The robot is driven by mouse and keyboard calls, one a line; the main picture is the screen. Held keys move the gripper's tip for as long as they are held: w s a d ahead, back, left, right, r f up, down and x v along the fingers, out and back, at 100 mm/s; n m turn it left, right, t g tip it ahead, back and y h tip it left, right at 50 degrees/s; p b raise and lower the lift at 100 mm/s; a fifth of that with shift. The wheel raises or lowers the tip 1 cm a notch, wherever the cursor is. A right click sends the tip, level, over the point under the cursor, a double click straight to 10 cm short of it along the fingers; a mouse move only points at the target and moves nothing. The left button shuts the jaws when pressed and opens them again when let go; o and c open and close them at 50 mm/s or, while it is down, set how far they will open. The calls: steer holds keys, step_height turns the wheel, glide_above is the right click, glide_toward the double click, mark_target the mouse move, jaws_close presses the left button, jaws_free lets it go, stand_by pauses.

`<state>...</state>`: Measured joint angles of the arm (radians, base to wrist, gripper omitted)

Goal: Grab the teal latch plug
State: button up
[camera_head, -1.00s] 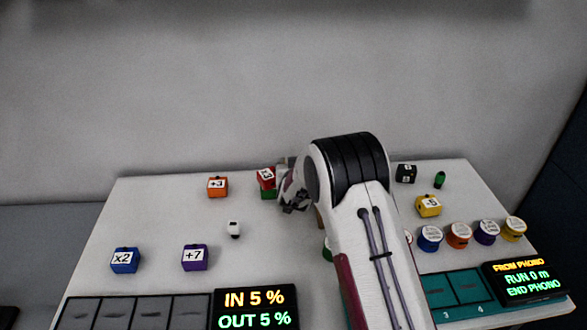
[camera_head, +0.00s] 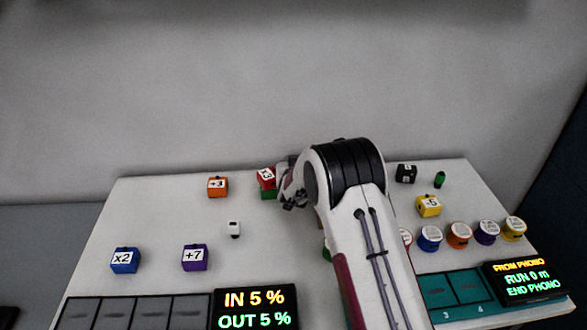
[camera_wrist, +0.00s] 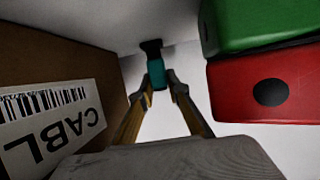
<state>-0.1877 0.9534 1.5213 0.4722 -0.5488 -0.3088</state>
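The teal latch plug (camera_wrist: 157,74) shows in the wrist view, with a dark piece at its upper end. It lies between the two fingertips of my gripper (camera_wrist: 160,80). The fingertips are close on both sides of it, and I cannot tell whether they press on it. In the head view my gripper (camera_head: 292,199) is partly seen beside the red and green blocks, left of my arm. The teal plug cannot be made out there.
A brown box with a barcode label (camera_wrist: 50,115) stands close on the left in the wrist view. A red block (camera_wrist: 262,90) and green block (camera_wrist: 255,24) are close on the right. In the head view, a small white object (camera_head: 234,229) lies on the table (camera_head: 155,215).

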steer(key=shift+r, duration=0.1)
jaws_close()
steer(key=shift+r, duration=4.95)
